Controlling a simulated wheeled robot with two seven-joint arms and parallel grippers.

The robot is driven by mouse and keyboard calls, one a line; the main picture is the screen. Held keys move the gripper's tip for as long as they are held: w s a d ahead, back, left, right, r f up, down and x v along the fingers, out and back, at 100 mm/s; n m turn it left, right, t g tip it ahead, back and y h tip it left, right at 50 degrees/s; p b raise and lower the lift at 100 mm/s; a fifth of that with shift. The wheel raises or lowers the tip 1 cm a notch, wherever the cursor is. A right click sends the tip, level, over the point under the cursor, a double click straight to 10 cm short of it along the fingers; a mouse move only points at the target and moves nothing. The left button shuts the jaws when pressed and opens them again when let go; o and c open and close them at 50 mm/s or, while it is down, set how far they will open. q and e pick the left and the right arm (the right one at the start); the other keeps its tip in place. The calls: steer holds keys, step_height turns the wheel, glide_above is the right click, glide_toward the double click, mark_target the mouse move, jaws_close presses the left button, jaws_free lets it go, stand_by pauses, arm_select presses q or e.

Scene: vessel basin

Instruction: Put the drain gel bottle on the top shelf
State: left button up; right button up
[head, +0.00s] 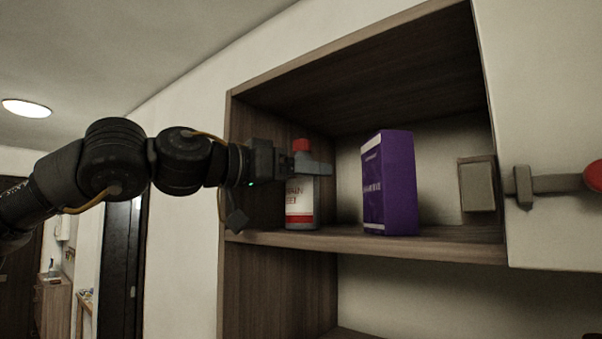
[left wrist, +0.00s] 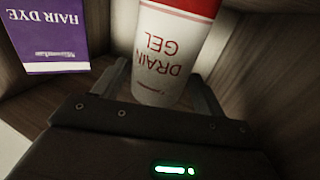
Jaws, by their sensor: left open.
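The drain gel bottle (head: 300,205), white with a red cap and red bands, stands upright on the top shelf (head: 430,243) at its left end. It also shows in the left wrist view (left wrist: 172,55), upside down, with its label readable. My left gripper (head: 318,165) is in front of the bottle at its upper part and hides some of its label. In the left wrist view its open fingers (left wrist: 160,88) lie on either side of the bottle. Whether they touch it I cannot tell.
A purple hair dye box (head: 398,185) stands right of the bottle on the same shelf, with a gap between. A small grey-brown box (head: 477,185) is at the right end. The lower shelf space looks empty.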

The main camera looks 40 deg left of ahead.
arm_select(q)
steer(key=shift+b+v, duration=0.85)
steer(key=shift+v, duration=0.25)
steer(key=b+v, duration=0.3)
steer(key=v, duration=0.6)
steer(key=shift+s+b, duration=0.35)
steer(key=shift+b, duration=0.05)
steer(key=shift+a+r, duration=0.1)
steer(key=shift+r, duration=0.05)
